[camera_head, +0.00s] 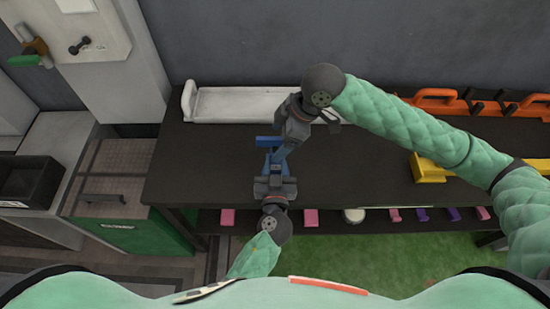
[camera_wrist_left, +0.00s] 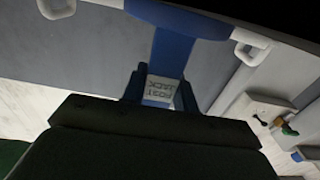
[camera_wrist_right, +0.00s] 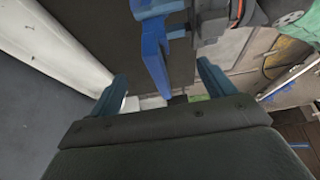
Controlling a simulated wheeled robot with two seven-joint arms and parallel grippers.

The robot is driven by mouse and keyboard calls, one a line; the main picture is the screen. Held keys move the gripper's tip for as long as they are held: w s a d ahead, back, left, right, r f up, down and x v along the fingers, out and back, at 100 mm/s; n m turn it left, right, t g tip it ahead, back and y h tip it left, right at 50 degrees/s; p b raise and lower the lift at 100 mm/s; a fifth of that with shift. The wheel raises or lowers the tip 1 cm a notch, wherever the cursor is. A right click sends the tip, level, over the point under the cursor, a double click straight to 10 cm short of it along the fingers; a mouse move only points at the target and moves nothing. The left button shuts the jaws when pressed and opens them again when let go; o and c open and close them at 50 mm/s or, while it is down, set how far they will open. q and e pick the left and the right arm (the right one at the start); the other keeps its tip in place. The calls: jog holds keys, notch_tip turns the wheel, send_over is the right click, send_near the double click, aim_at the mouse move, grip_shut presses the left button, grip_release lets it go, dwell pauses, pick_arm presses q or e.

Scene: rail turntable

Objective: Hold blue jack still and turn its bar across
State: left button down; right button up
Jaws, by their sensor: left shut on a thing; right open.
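The blue jack (camera_head: 268,142) is over the dark table, partly hidden by my grippers. My left gripper (camera_wrist_left: 160,88) is shut on its blue post, which carries a pale upside-down label (camera_wrist_left: 165,88). In the left wrist view a blue bar (camera_wrist_left: 180,20) with whitish ends lies across the post's far end. My right gripper (camera_wrist_right: 165,88) is open. In the right wrist view a blue part of the jack (camera_wrist_right: 155,55) shows ahead, between the lines of its fingers. I cannot tell from these views whether a finger touches it.
The dark table (camera_head: 350,180) has a white tray (camera_head: 235,104) at its back, orange pieces (camera_head: 440,102) at back right and a yellow piece (camera_head: 430,169) at right. A shelf below holds several pink blocks. A green-fronted cabinet (camera_head: 140,235) stands left.

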jog(key=shift+x, duration=1.15)
jog(key=shift+c, duration=0.4)
grip_shut()
jog(key=shift+n+g, duration=0.7)
jog(key=shift+n, duration=0.9)
jog(key=shift+n+g, duration=0.3)
jog(key=shift+n, duration=0.3)
jog(key=shift+n+g+h, duration=0.4)
jog(key=shift+n, duration=0.6)
